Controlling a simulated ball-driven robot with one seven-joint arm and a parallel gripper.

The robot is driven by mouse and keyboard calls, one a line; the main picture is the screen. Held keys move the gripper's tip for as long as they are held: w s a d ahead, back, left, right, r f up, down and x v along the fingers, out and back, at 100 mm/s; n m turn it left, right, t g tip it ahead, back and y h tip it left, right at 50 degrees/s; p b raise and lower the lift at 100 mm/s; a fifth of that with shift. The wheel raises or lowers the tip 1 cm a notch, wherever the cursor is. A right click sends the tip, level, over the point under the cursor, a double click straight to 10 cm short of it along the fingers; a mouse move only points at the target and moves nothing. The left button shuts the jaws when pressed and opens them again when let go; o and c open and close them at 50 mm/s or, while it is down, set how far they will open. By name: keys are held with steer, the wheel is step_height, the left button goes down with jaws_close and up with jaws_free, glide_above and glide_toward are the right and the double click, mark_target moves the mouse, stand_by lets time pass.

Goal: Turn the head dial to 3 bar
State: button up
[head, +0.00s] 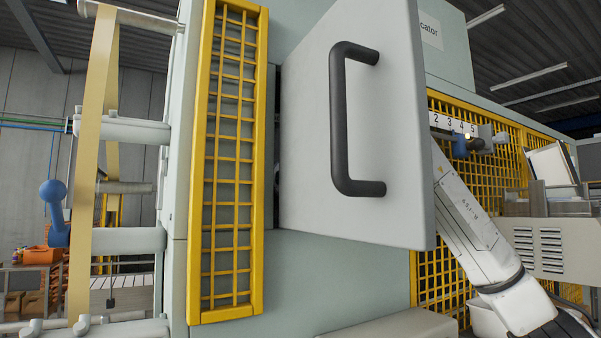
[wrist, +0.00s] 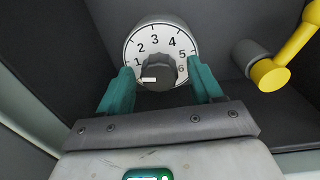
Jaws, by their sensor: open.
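The head dial (wrist: 133,42) is a round white face with black numbers 1 to 6, seen in the wrist view. Its dark knob (wrist: 160,68) sits at the middle, with a white pointer mark on its left side, pointing left and a little below the 1. My gripper (wrist: 159,70) is open, its teal fingers on either side of the knob and overlapping the lower part of the dial face. I cannot tell whether the fingers touch the knob. In the head view the dial and gripper are hidden behind the grey door.
The grey door (head: 300,120) with a black handle (head: 340,120) stands open in the head view. My arm reaches up behind its right edge. A number strip (head: 452,125) and yellow mesh guards (head: 228,160) are nearby. A yellow bar (wrist: 272,73) with a grey cylinder lies right of the dial.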

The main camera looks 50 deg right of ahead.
steer(key=c, duration=1.1)
steer(key=shift+o, duration=0.2)
steer(key=shift+f+b, duration=0.15)
steer(key=shift+b, duration=0.4)
steer(key=m+b, duration=0.3)
steer(key=b, duration=0.1)
steer(key=shift+a+f, duration=0.1)
steer(key=shift+f, duration=0.05)
steer(key=m+b, duration=0.4)
steer(key=shift+m, duration=0.3)
steer(key=m+b, duration=0.3)
steer(key=m, duration=0.1)
steer(key=shift+r+m+b, duration=0.2)
steer(key=shift+m+b, duration=0.1)
steer(key=shift+b, duration=0.1)
steer(key=shift+r+m+h+b, duration=0.15)
steer(key=shift+m+h+b, duration=0.15)
steer(key=shift+m+b, duration=1.2)
steer(key=shift+m+p, duration=0.4)
steer(key=shift+m, duration=0.2)
